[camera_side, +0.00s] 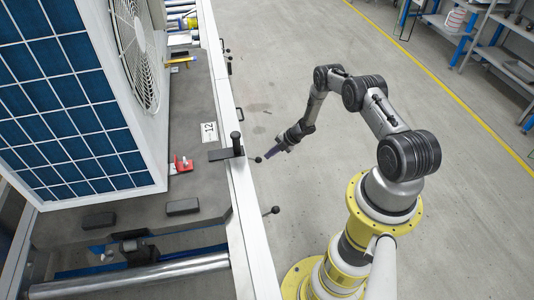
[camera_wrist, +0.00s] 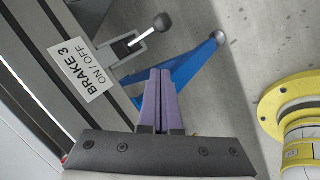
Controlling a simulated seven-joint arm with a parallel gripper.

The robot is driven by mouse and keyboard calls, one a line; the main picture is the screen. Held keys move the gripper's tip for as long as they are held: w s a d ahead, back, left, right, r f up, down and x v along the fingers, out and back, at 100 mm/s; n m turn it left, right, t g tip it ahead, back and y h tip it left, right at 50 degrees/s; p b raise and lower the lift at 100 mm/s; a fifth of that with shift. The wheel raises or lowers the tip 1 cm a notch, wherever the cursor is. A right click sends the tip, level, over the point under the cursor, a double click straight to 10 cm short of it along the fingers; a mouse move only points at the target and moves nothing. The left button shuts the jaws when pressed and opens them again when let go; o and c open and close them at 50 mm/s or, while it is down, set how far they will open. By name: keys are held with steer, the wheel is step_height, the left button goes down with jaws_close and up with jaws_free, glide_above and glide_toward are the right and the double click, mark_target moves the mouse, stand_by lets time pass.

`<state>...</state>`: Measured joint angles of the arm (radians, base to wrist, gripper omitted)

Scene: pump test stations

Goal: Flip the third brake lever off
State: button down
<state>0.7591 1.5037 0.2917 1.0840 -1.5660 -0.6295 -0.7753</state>
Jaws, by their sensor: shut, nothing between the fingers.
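The third brake lever (camera_wrist: 140,37) is a short metal rod with a black ball knob, beside a white label (camera_wrist: 84,72) reading "BRAKE 3 ON/OFF" in the wrist view. The rod points up and right, away from the rail. My gripper (camera_wrist: 160,74) has purple fingers, shut together and empty. In the wrist view the fingertips are below the knob with a visible gap. In the side view my gripper (camera_side: 269,154) is on the outer side of the white rail, close to a black knob (camera_side: 258,159), probably the same lever. I cannot tell whether they touch there.
Other black-knobbed levers stick out along the white rail (camera_side: 245,205), one nearer (camera_side: 275,210) and one farther (camera_side: 239,110). A blue strut (camera_wrist: 185,68) with a ball end lies beside the lever.

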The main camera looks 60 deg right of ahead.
steer(key=s+d, duration=0.5)
steer(key=s, duration=0.2)
steer(key=shift+s+d+f, duration=0.2)
steer(key=shift+s+f, duration=0.15)
steer(key=shift+s, duration=0.05)
